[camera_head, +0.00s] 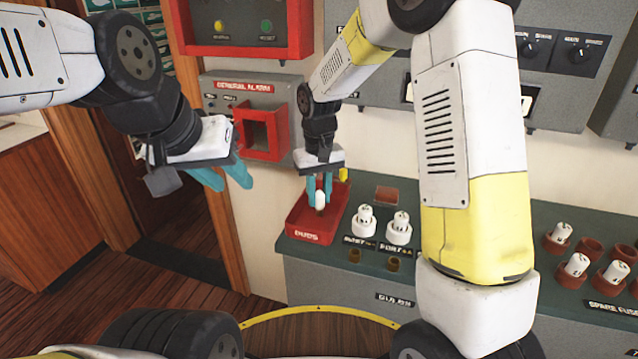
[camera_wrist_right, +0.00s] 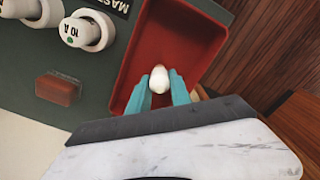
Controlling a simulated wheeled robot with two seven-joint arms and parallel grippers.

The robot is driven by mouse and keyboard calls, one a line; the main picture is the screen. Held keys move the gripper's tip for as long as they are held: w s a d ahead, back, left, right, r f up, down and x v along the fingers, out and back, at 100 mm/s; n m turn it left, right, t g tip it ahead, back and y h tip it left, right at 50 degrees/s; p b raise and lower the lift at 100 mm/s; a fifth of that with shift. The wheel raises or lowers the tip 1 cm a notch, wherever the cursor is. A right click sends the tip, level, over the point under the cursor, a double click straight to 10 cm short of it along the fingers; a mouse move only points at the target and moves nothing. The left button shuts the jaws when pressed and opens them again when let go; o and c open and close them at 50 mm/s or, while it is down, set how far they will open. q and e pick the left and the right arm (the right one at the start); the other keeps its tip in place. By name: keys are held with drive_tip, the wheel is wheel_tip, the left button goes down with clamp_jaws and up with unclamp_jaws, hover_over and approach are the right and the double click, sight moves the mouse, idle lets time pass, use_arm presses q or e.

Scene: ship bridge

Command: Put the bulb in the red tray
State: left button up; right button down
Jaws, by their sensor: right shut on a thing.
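The white bulb (camera_head: 320,199) is between the teal fingers of my right gripper (camera_head: 319,192). The right gripper is shut on it, pointing down over the red tray (camera_head: 300,222). In the right wrist view the bulb (camera_wrist_right: 159,80) shows between the fingertips (camera_wrist_right: 160,92), with the red tray (camera_wrist_right: 181,13) behind it. Whether the bulb touches the tray's floor I cannot tell. My left gripper (camera_head: 222,180) hangs to the left of the tray, away from the counter, with its two teal fingers apart and nothing visible between them.
White fuse holders (camera_head: 364,220) stand on the green counter just right of the tray. A red block (camera_head: 386,194) sits behind them. A red general alarm box (camera_head: 262,134) is on the wall above left. More fuses (camera_head: 573,266) stand at the right. The doorway and floor at left are clear.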

drive_tip(key=c, duration=1.2)
unclamp_jaws()
drive_tip(key=shift+f, duration=0.1)
drive_tip(key=shift+o, duration=0.2)
wheel_tip(320, 180, up, 12)
drive_tip(key=s+d+r+m+t+y, duration=0.1)
drive_tip(key=s+d+r+t, duration=0.1)
drive_tip(key=s+d+r, duration=0.55)
drive_tip(key=s+d+m+t, duration=0.1)
drive_tip(key=s+d+t, duration=0.1)
drive_tip(key=s, duration=0.4)
drive_tip(key=s+d+m+t+y, duration=0.1)
drive_tip(key=s+d+t, duration=0.1)
drive_tip(key=s+d, duration=0.2)
drive_tip(key=s+f, duration=0.1)
drive_tip(key=s, duration=0.2)
drive_tip(key=shift+s+d+m, duration=0.2)
drive_tip(key=shift+d+m, duration=0.05)
drive_tip(key=shift+m, duration=0.05)
drive_tip(key=shift+r, duration=0.1)
